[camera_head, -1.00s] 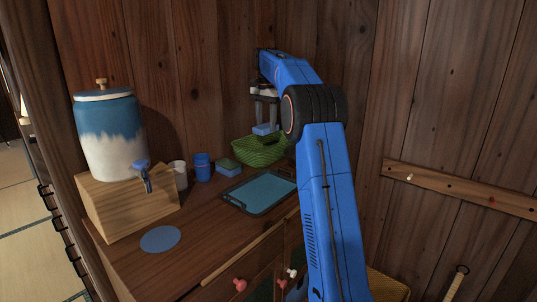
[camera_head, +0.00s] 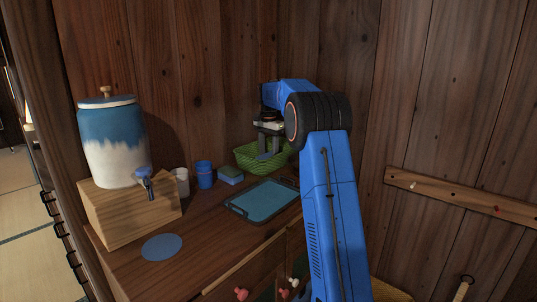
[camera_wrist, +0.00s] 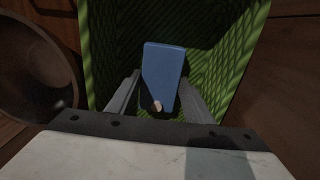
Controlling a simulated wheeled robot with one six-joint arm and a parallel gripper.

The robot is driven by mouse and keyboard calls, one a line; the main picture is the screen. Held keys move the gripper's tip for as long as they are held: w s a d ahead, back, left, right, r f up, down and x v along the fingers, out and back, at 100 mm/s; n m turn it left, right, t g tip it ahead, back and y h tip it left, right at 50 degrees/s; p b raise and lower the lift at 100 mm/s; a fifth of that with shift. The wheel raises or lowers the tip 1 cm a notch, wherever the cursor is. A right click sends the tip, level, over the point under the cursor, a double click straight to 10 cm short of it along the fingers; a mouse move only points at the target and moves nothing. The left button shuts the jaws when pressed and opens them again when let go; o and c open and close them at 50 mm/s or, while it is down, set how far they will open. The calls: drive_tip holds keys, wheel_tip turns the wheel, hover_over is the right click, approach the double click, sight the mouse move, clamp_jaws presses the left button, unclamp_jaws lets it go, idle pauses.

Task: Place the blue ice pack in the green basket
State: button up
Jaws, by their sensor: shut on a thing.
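The blue ice pack (camera_wrist: 163,72) is between my gripper's fingers in the wrist view, with the green basket's woven inside around it. My gripper (camera_head: 268,156) is shut on the ice pack and reaches down into the green basket (camera_head: 246,161) at the back of the counter. In the head view only a little of the ice pack shows near the basket rim. The basket (camera_wrist: 98,50) also fills much of the wrist view. Whether the ice pack touches the basket's bottom I cannot tell.
A dark round bowl (camera_wrist: 35,70) stands beside the basket. A blue tray (camera_head: 264,200) lies in front of it.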

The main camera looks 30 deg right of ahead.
sight(269, 155)
drive_tip(key=o, duration=1.1)
drive_tip(key=shift+f, duration=0.1)
drive_tip(key=shift+o, duration=0.2)
wheel_tip(269, 155, up, 12)
